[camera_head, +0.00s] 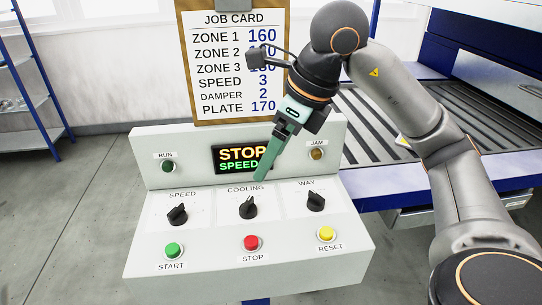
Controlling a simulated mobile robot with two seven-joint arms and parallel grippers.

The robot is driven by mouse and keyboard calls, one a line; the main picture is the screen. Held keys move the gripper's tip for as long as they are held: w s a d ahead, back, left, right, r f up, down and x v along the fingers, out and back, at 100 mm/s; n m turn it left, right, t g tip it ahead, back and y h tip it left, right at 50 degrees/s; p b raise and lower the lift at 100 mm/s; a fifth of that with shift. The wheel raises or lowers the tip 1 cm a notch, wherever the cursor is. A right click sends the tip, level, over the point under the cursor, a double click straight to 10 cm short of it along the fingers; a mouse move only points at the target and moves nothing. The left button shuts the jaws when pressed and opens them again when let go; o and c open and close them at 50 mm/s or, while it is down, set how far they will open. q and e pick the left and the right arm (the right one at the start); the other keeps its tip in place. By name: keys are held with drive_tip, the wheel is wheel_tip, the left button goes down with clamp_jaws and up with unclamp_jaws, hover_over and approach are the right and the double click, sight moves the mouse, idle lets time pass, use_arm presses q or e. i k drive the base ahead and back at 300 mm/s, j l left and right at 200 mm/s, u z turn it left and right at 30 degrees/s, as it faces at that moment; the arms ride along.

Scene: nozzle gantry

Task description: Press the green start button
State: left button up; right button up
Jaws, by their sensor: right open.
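The green start button (174,250) sits at the lower left of the white control panel (200,283), above its START label. Nothing touches or covers it. My right gripper (261,177) comes in from the upper right, with its green fingers pointing down in front of the display (232,157). It is open, appears empty, and its tips appear above the COOLING knob (248,207), well to the right of and above the start button. The display reads STOP and SPEED, with its right part hidden by the fingers. My left gripper is not in view.
The red STOP button (251,243) and yellow RESET button (326,234) share the front row. SPEED (177,214) and WAY (316,201) knobs stand behind. A job card (204,105) rises behind the panel. A roller conveyor (385,135) lies right; the left floor is clear.

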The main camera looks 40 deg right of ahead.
sight(172, 250)
drive_tip(key=k, duration=1)
